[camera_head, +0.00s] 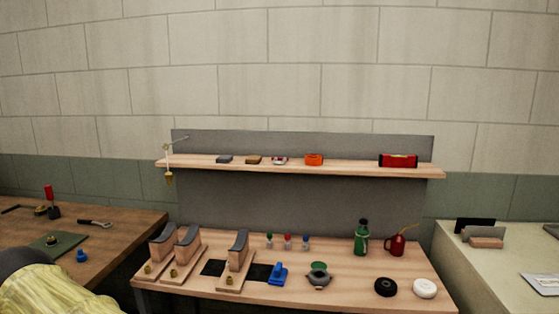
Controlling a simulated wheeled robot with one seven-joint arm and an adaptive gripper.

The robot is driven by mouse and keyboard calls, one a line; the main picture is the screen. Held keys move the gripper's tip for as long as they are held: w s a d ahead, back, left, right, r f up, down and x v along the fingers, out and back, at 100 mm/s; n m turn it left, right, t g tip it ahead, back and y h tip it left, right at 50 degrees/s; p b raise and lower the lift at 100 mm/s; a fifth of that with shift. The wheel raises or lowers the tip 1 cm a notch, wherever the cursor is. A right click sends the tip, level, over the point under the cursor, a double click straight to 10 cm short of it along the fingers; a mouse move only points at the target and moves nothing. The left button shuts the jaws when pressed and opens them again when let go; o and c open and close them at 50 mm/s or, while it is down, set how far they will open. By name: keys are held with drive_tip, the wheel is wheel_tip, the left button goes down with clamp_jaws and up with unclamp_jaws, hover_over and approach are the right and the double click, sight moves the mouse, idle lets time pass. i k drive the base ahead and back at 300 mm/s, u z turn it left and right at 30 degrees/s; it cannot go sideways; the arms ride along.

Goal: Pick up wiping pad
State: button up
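Two round pad-like discs lie at the right front of the middle workbench: a white one (424,288) and a black one (386,287) to its left. A grey block (224,159) and a brown block (254,160) lie on the shelf above. I cannot tell for sure which of these is the wiping pad; the white disc looks soft and thick. My gripper is not in view.
The middle workbench (345,292) holds wooden stands (238,262), a blue tool (278,273), a grey pot (318,276), a green bottle (361,238) and a red oil can (397,243). A yellow wrinkled thing (50,290) fills the lower left. Benches flank both sides.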

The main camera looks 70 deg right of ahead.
sight(278, 274)
drive_tip(key=z, duration=2)
